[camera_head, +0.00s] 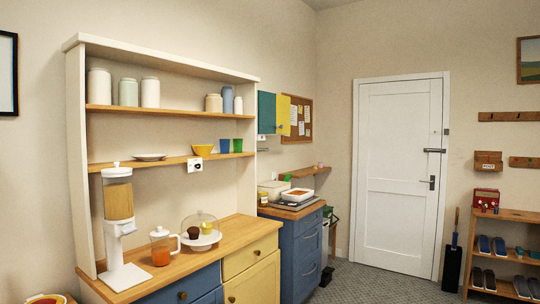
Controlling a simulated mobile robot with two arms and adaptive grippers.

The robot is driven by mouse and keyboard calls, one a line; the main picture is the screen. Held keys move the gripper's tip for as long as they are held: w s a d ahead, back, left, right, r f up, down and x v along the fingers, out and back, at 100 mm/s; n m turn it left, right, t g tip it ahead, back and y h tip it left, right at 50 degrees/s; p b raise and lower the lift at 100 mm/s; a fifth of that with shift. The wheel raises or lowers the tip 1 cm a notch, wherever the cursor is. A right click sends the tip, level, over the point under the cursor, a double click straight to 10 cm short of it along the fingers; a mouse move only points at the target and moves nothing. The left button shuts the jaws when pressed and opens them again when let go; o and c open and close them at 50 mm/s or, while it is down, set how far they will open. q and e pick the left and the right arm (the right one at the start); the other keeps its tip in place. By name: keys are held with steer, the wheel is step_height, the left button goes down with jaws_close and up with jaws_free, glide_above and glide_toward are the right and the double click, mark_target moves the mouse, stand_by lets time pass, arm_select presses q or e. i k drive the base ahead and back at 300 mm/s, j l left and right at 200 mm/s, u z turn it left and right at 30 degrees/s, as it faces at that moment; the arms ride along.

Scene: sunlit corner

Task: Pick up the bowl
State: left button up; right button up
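A small yellow bowl (203,150) sits on the lower shelf (150,164) of the white hutch, right of the middle. A white plate or shallow dish (149,157) lies to its left, and a blue cup (224,146) and a green cup (238,145) stand to its right. Another round vessel with a yellowish rim (44,299) is cut off by the bottom left edge; I cannot tell if it is a bowl. Neither of my grippers is in view.
On the counter (200,258) stand a white dispenser (118,225), a jug of orange drink (160,248) and a glass-domed stand (200,232). A blue cabinet (291,254) stands further right. Carpet (375,287) before the white door (399,175) is clear.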

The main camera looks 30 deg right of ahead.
mark_target(199, 150)
steer(key=z, duration=0.55)
steer(key=u, duration=0.4)
steer(key=i+l+u, duration=0.2)
steer(key=l+u, duration=0.15)
steer(key=i+l+u, duration=0.1)
steer(key=l+u, duration=0.25)
steer(key=i+l+u, duration=0.1)
steer(key=l+u, duration=0.25)
steer(key=l, duration=0.15)
